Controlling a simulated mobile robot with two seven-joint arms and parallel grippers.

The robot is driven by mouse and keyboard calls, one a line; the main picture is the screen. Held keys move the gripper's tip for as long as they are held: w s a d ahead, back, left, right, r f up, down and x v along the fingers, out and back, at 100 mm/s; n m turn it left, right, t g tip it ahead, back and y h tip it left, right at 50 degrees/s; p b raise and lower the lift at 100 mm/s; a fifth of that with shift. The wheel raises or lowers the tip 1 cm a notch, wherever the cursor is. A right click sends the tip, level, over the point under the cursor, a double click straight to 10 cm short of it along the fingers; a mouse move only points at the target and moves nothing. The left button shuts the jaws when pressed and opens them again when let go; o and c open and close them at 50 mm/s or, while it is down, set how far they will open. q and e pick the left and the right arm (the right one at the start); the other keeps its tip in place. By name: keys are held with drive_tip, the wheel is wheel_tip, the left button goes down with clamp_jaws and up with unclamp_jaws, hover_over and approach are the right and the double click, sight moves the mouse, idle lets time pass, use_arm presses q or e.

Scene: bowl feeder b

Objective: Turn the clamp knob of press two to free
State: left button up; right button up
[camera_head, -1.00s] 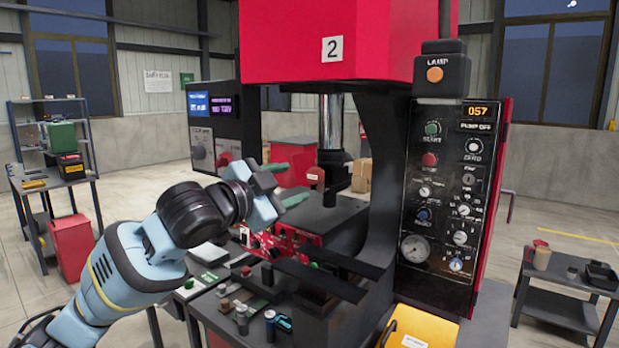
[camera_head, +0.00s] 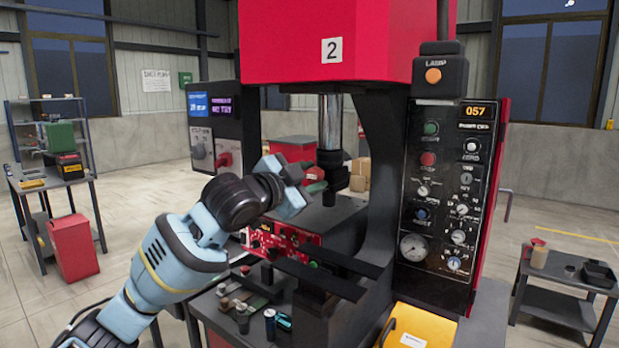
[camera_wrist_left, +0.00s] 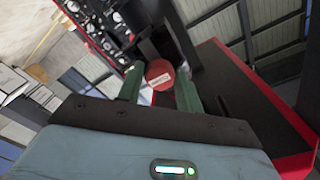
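Press two (camera_head: 290,40) is the red machine with a "2" plate. The clamp knob (camera_head: 314,173) is a small red knob beside the ram, partly hidden by my left gripper (camera_head: 312,186). In the left wrist view the knob (camera_wrist_left: 160,72) has a pale label and sits at the mouth of the gripper, between the two green fingertips. The fingers of my left gripper (camera_wrist_left: 160,84) stand apart on either side of it. I cannot tell whether either finger touches the knob. My right gripper is in neither view.
The dark control panel (camera_head: 452,190) stands right of the press column. A red panel with several knobs (camera_head: 280,243) is below my left wrist. Small parts and cans crowd the front bench. A yellow box (camera_head: 420,325) sits at the front right.

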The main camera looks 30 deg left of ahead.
use_arm(q)
drive_tip(key=c, duration=0.5)
drive_tip(key=shift+c, duration=0.2)
drive_tip(key=shift+n, duration=0.4)
drive_tip(key=n, duration=0.6)
drive_tip(key=shift+n, duration=0.4)
drive_tip(key=n, duration=0.5)
drive_tip(key=shift+n, duration=0.3)
drive_tip(key=n, duration=0.5)
drive_tip(key=shift+t+y, duration=0.3)
drive_tip(key=shift+t, duration=0.1)
drive_tip(key=shift+n, duration=0.3)
